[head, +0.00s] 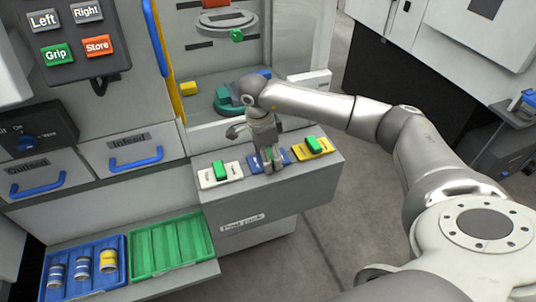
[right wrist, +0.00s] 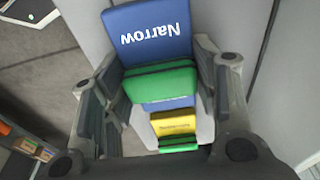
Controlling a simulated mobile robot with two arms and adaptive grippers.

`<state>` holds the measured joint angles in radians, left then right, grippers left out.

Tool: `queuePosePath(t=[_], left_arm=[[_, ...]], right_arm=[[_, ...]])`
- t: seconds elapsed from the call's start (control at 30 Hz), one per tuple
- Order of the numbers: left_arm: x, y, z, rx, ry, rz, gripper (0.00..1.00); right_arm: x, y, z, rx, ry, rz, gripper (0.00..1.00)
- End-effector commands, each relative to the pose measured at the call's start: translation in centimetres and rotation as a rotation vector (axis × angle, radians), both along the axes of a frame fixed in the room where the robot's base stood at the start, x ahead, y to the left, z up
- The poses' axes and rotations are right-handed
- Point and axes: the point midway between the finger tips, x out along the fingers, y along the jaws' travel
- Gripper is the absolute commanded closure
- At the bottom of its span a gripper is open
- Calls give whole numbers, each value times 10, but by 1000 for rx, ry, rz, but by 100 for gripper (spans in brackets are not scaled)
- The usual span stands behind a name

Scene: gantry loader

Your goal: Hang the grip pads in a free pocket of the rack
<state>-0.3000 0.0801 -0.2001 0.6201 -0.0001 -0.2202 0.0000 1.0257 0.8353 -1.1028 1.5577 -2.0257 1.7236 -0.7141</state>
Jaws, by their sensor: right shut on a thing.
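My right gripper (head: 270,166) points down over the middle of the pad rack (head: 285,203). It is shut on the green grip of a blue pad marked Narrow (right wrist: 152,33); the green grip (right wrist: 160,82) shows between the fingers in the right wrist view. In the head view the blue pad shows on both sides of the fingers, between two other pads. I cannot tell whether it touches the rack. A white pad with a green grip (head: 221,171) is left of it, and a yellow pad with a green grip (head: 313,146) is right. My left gripper is not in view.
A blue tray (head: 119,247) with several small cylinders and an empty green tray (head: 171,248) lie on a low shelf at left. Drawers with blue handles and a button panel (head: 70,34) are above. An open machine bay stands behind the rack. Floor at right is clear.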

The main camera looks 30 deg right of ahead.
Motion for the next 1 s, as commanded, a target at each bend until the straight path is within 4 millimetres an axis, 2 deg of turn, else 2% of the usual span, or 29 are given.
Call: queuePosePath(t=[0.23,0.27,0.43,0.8,0.87,1.0], left_arm=[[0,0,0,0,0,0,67],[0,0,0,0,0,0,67],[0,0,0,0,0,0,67],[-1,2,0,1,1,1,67],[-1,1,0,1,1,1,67],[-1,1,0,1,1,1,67]], right_arm=[[0,0,1,0,-1,0,98],[0,0,1,0,-1,0,43],[0,0,0,0,-1,0,21],[0,0,1,0,1,0,20],[1,1,6,0,-1,1,20],[2,4,27,-1,-3,1,20]])
